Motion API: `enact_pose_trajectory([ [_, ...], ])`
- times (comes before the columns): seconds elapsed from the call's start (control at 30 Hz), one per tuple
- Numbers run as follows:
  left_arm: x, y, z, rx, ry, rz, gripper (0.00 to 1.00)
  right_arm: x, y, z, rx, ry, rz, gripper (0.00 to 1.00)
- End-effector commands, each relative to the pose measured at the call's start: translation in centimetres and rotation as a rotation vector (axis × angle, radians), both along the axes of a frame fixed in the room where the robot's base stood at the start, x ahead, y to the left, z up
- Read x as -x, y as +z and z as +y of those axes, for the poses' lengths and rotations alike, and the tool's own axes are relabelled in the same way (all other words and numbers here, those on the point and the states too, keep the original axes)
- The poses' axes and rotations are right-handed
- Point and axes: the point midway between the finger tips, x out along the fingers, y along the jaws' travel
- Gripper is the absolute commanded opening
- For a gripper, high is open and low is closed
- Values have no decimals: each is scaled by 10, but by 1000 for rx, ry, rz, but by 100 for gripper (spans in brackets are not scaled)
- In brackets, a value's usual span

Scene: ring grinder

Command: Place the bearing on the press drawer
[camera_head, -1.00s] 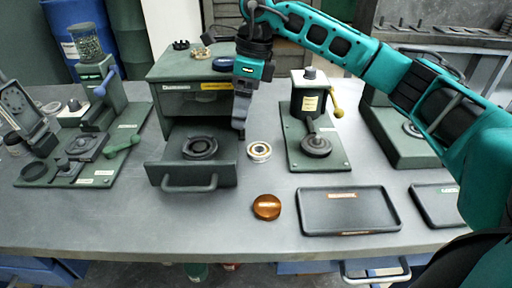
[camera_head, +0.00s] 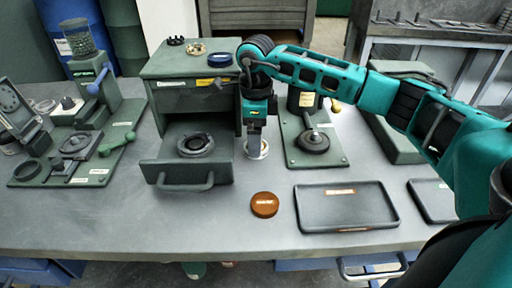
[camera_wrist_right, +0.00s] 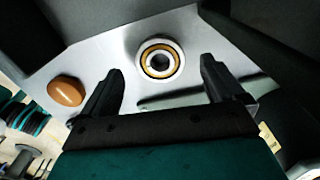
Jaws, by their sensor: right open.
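The bearing (camera_wrist_right: 160,61) is a pale ring with a yellow inner band and a dark centre. It lies flat on the table, right of the press drawer (camera_head: 184,187); in the head view my gripper partly hides the bearing (camera_head: 262,151). The drawer is pulled out of the green press (camera_head: 165,95) and has a round dark seat (camera_head: 195,145) in it. My right gripper (camera_wrist_right: 163,82) is open and empty, pointing down just above the bearing, its fingers spread to either side of it in the wrist view. My left gripper is not in view.
An orange-brown round piece (camera_head: 264,204) lies on the table in front, beside a dark tray (camera_head: 346,207). A green fixture base (camera_head: 315,152) stands right of my gripper. Another green station (camera_head: 75,150) is at the left. The front left table is clear.

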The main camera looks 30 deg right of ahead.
Motion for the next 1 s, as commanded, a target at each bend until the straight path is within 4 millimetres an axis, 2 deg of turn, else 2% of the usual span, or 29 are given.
enact_pose_trajectory([
  [0.1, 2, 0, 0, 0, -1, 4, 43, 1, -18, 0, -1, 1, 3, 95],
  [0.2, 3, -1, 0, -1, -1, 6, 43, 0, -26, 0, 0, 0, 1, 95],
  [0.47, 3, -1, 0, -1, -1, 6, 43, 0, -28, 0, -1, 0, -1, 94],
  [1.0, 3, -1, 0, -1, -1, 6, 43, 0, -27, 0, -1, 1, -1, 43],
])
